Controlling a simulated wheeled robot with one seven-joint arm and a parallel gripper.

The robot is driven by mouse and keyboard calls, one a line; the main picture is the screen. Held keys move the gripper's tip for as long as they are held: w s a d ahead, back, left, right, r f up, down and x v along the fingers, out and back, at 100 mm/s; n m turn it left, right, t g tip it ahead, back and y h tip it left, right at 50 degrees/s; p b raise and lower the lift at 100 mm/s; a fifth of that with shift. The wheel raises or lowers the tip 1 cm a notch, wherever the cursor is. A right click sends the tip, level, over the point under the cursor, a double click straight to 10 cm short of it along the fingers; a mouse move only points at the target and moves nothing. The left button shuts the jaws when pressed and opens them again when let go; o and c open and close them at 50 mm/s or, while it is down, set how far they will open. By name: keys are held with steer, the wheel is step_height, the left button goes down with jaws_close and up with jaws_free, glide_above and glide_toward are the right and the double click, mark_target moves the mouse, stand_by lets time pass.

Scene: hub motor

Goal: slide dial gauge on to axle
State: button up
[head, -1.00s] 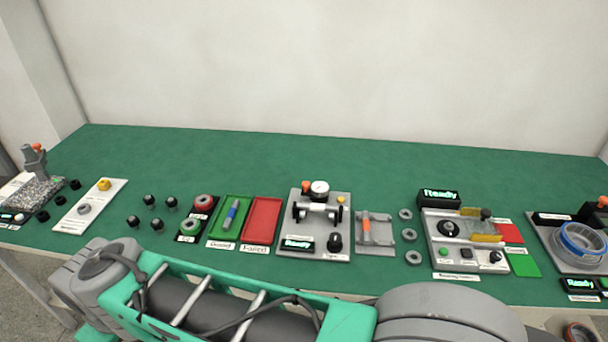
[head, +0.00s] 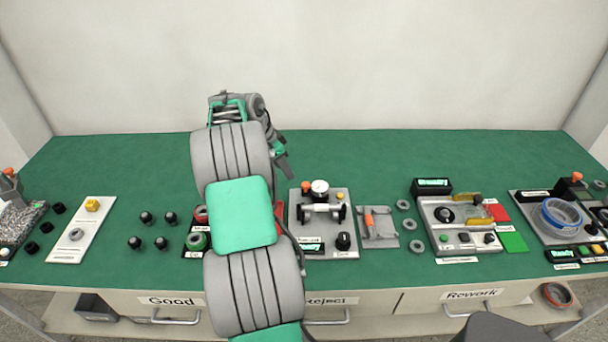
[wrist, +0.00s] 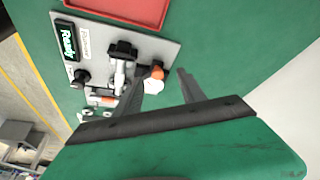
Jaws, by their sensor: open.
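The dial gauge (head: 319,187), a white round dial, stands at the back of a grey test fixture (head: 325,226) in the middle of the table. The silver axle (head: 320,208) lies crosswise on the fixture's supports, in front of the gauge. In the wrist view the gauge (wrist: 153,87) shows between my fingers, nearer the left one, which partly covers it. The axle (wrist: 119,73) is left of the fingers there. My gripper (wrist: 157,74) is open and empty. In the head view my gripper (head: 284,165) is left of and behind the fixture, apart from the gauge.
The fixture has an orange button (head: 306,187), a lit Ready display (head: 310,246) and a black knob (head: 343,241). A grey holder (head: 379,228) with an orange-banded part is to its right. The back of the table is clear.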

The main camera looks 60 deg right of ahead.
mark_target(306, 184)
steer(key=shift+m, duration=0.9)
steer(key=s+d+f, duration=0.1)
steer(key=f, duration=0.1)
steer(key=s+d+f+p, duration=0.1)
steer(key=s+d+f, duration=0.2)
steer(key=f, duration=0.2)
steer(key=shift+s+d, duration=0.25)
steer(key=shift+s+d+f+p, duration=0.15)
steer(key=shift+f+p, duration=0.15)
steer(key=shift+f, duration=0.35)
steer(key=shift+c, duration=0.4)
jaws_close()
